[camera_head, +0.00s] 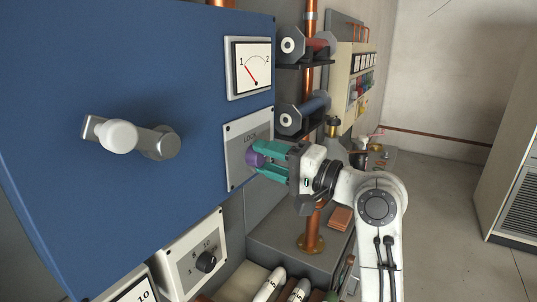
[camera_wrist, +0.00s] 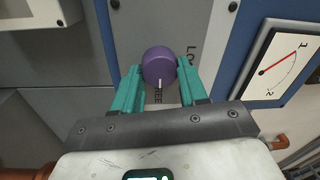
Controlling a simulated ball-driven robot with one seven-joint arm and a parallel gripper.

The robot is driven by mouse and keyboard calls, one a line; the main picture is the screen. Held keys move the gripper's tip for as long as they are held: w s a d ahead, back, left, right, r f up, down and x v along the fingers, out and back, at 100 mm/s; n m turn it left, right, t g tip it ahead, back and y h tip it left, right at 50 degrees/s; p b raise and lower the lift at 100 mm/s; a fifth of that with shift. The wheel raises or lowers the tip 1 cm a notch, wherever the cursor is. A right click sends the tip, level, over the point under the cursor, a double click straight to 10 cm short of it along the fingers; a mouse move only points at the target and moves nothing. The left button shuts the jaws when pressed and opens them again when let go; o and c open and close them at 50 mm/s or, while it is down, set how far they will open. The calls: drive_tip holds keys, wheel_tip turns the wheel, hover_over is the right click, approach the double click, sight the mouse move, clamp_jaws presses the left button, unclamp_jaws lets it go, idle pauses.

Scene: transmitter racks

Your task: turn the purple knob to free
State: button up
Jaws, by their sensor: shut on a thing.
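The purple knob (camera_head: 254,159) sits on a light grey plate (camera_head: 236,177) marked LOCK at its top, on the right part of the blue panel. My gripper (camera_head: 262,160) reaches it from the right, its teal fingers shut on the knob. In the wrist view the knob (camera_wrist: 159,66) is between the two fingertips (camera_wrist: 160,73). Its white pointer line points down in that view, toward a partly hidden label whose letters "EE" show. The LOCK label (camera_wrist: 192,62) is to the right there, partly covered by a finger.
A dial gauge (camera_head: 249,68) is above the plate. A black numbered knob (camera_head: 206,262) is below. Copper pipe (camera_head: 309,100) and coils stand behind my gripper. Open floor is at the right.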

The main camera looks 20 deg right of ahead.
drive_tip(key=o, duration=1.1)
drive_tip(key=shift+c, duration=0.2)
drive_tip(key=b+v, duration=0.3)
drive_tip(key=v, duration=0.7)
drive_tip(key=shift+s+d, duration=0.25)
drive_tip(key=shift+s, duration=0.05)
drive_tip(key=shift+f, duration=0.1)
